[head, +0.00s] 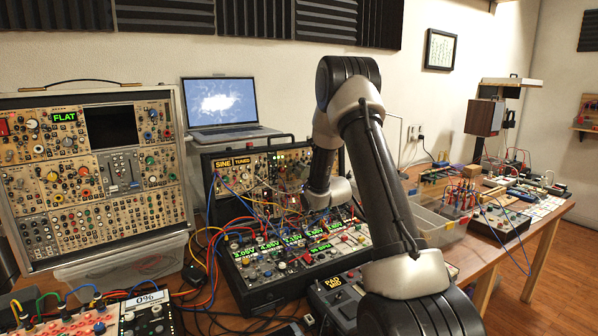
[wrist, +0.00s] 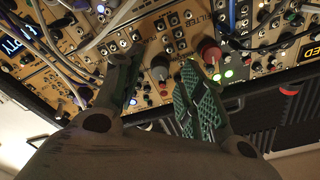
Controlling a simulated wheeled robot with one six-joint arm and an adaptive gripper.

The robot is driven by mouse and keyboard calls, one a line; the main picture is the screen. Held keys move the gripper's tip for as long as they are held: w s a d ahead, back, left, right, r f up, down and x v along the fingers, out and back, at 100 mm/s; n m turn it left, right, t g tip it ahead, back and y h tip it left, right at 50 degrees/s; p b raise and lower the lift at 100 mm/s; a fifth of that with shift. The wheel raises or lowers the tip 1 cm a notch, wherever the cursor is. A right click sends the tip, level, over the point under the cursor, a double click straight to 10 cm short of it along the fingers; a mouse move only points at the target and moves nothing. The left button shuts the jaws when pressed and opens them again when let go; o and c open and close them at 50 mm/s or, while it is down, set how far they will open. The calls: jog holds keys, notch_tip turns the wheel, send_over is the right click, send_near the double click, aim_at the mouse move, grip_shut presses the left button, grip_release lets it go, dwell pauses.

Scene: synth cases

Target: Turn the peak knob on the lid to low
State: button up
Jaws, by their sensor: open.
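The lid (head: 222,182) of the middle synth case stands upright at the back, with modules and the displays SINE and TUNED. Its panel fills the top of the wrist view (wrist: 140,55). My gripper (wrist: 157,62) is open at this panel, fingers apart. A small orange-brown knob (wrist: 160,70) shows in the gap between the fingertips; I cannot tell if either finger touches it. A larger red and grey knob (wrist: 208,50) is just right of the right fingertip. In the head view my arm hides the gripper.
Patch cables (wrist: 95,38) cross the panel left of the fingers. The lower case (head: 262,268) with lit displays lies below the lid. A large synth case (head: 95,170) stands left, a laptop (head: 222,105) behind. A plastic bin (head: 437,222) is right of my arm.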

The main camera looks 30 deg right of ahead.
jog(key=shift+w, duration=0.55)
grip_shut()
jog(key=shift+n, duration=0.5)
jog(key=n, duration=0.4)
jog(key=shift+d+y, duration=0.1)
jog(key=shift+y, duration=0.2)
jog(key=n+y, duration=0.1)
jog(key=n, duration=0.4)
jog(key=shift+d+n+g+y, duration=0.1)
jog(key=shift+n+g+y, duration=0.15)
jog(key=shift+n, duration=2.05)
jog(key=shift+n+g+y, duration=0.15)
jog(key=shift+n+g, duration=0.1)
jog(key=shift+n, duration=2.05)
